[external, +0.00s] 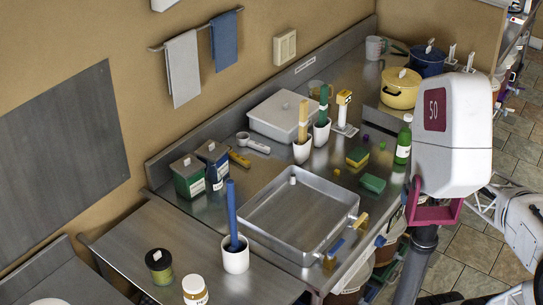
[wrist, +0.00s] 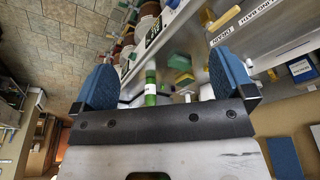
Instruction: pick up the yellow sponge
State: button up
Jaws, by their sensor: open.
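The yellow sponge (external: 357,157) lies on the metal counter in the external view, a small block with a yellow top and dark green below. In the wrist view a yellow block that looks like it (wrist: 185,79) shows between the fingers, some distance beyond them. A green sponge (external: 373,183) lies nearby, toward the front; it also shows in the wrist view (wrist: 179,62). My gripper (wrist: 162,64) is open, with two blue finger pads far apart and nothing between them. I cannot make out the gripper in the external view.
A green bottle (external: 403,146) stands right of the sponges. A large metal tray (external: 283,183) takes up the counter's front left. White pots with upright handles (external: 302,150) stand behind it. A yellow pot (external: 400,92) and blue pot (external: 427,62) are at the back right.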

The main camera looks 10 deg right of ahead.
jog(key=w+a+f+m+y, duration=0.1)
jog(key=w+a+m+y, duration=0.15)
jog(key=w, duration=0.35)
jog(key=w+a+f+m+y, duration=0.2)
jog(key=w+a+m, duration=0.1)
jog(key=w+m, duration=0.15)
jog(key=m+t+y, duration=0.5)
jog(key=m+t, duration=0.3)
jog(key=m, duration=1.3)
send_near(359, 154)
jog(key=x, duration=0.2)
jog(key=shift+w+a+r+h, duration=0.15)
jog(key=shift+w+a+h, duration=0.1)
jog(key=shift+w, duration=0.15)
jog(key=shift+x, duration=1.25)
jog(key=shift+x, duration=2.6)
jog(key=shift+s, duration=0.15)
